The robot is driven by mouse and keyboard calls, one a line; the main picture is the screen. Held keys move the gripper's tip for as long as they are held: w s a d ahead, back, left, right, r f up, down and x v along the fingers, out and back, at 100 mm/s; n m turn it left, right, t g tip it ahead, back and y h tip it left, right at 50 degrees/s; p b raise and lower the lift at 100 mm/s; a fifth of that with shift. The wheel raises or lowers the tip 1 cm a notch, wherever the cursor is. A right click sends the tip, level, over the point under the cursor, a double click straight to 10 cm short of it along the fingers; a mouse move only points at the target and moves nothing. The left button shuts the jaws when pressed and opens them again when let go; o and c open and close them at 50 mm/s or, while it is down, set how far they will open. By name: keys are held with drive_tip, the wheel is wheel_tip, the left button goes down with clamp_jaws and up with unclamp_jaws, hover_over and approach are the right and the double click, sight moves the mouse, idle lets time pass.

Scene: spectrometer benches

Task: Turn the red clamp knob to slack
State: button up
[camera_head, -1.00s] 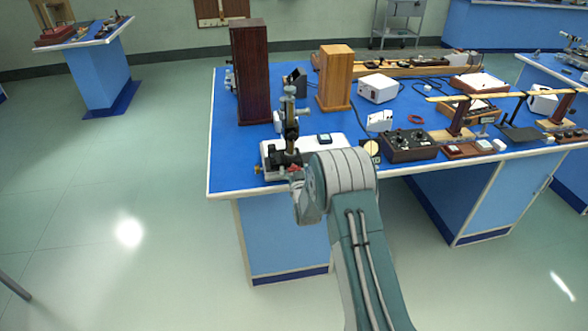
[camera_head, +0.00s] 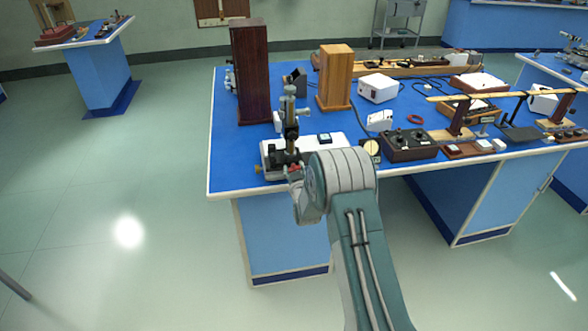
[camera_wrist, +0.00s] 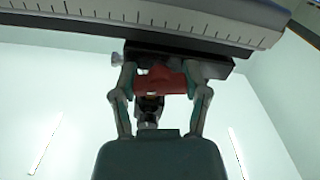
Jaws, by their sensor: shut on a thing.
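The red clamp knob (camera_wrist: 160,80) shows in the wrist view between the two fingers of my gripper (camera_wrist: 162,88). The fingers are shut on it, one on each side. Just behind it is a dark clamp block (camera_wrist: 195,58), below a long graduated scale bar (camera_wrist: 60,28). In the head view the knob is only a small bit of red (camera_head: 294,168) at the front of the spectrometer instrument (camera_head: 290,130), and my gripper (camera_head: 293,176) is by it at the bench's front edge, mostly hidden by my wrist. The knob's turn angle is hard to tell.
The blue bench (camera_head: 222,150) holds a tall dark wooden box (camera_head: 250,70), a lighter wooden box (camera_head: 336,78), a white box (camera_head: 378,88) and a dark control box (camera_head: 409,146). The floor (camera_head: 110,180) left of the bench is clear.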

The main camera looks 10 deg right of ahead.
drive_tip(key=n, duration=0.4)
drive_tip(key=shift+a+n, duration=0.15)
drive_tip(key=shift+n, duration=0.15)
drive_tip(key=n, duration=0.3)
drive_tip(key=shift+n, duration=0.4)
drive_tip(key=n, duration=0.4)
drive_tip(key=shift+f+n, duration=0.15)
drive_tip(key=shift+n, duration=1.35)
drive_tip(key=o, duration=1.2)
drive_tip(key=shift+c, duration=0.2)
drive_tip(key=s, duration=1.2)
